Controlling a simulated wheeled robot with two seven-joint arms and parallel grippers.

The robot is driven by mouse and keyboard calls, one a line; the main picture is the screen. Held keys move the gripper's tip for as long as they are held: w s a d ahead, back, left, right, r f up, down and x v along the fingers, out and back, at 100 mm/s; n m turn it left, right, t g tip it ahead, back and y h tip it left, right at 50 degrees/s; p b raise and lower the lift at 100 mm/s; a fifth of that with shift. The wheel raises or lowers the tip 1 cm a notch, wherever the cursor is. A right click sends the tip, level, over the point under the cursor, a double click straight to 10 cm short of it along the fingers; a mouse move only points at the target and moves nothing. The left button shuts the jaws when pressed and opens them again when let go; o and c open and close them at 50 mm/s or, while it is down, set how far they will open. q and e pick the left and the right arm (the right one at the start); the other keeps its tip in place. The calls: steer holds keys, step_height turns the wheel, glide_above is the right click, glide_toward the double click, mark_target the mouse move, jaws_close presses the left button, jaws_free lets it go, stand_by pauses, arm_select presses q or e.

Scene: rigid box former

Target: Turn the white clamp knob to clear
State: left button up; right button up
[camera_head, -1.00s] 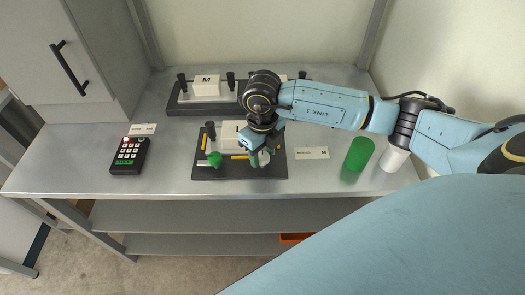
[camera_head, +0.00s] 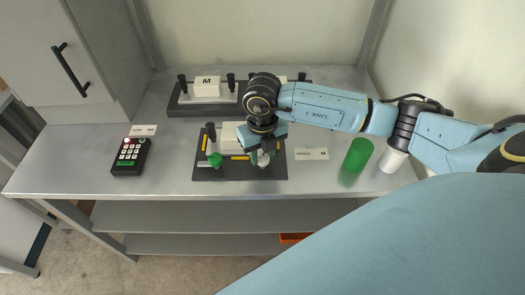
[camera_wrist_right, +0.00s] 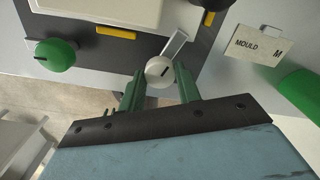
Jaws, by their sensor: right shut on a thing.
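The white clamp knob (camera_wrist_right: 159,71) shows in the right wrist view as a round cap with a short dark line on it. A pale grey bar (camera_wrist_right: 175,46) points up and right from it. My right gripper (camera_wrist_right: 159,84) has its green fingers on either side of the knob and is shut on it. In the head view, my right gripper (camera_head: 261,157) is over the front right of the dark base plate (camera_head: 240,174), and the knob is partly hidden there. My left gripper is not in view.
A green knob (camera_head: 215,159) stands at the plate's left, with a white block (camera_head: 230,136) behind. A mould label (camera_head: 312,154), a green cylinder (camera_head: 358,154) and a white cylinder (camera_head: 392,160) are to the right. A keypad (camera_head: 130,155) is at left. A second fixture (camera_head: 205,106) stands behind.

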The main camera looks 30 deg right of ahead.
steer(key=m+p, duration=0.2)
steer(key=m, duration=0.4)
steer(key=shift+r+m, duration=0.1)
steer(key=shift+m, duration=0.2)
steer(key=m+p, duration=0.2)
steer(key=m, duration=0.2)
steer(key=shift+m+p, duration=0.75)
steer(key=shift+m, duration=0.85)
steer(key=o, duration=1)
steer(key=shift+c, duration=0.2)
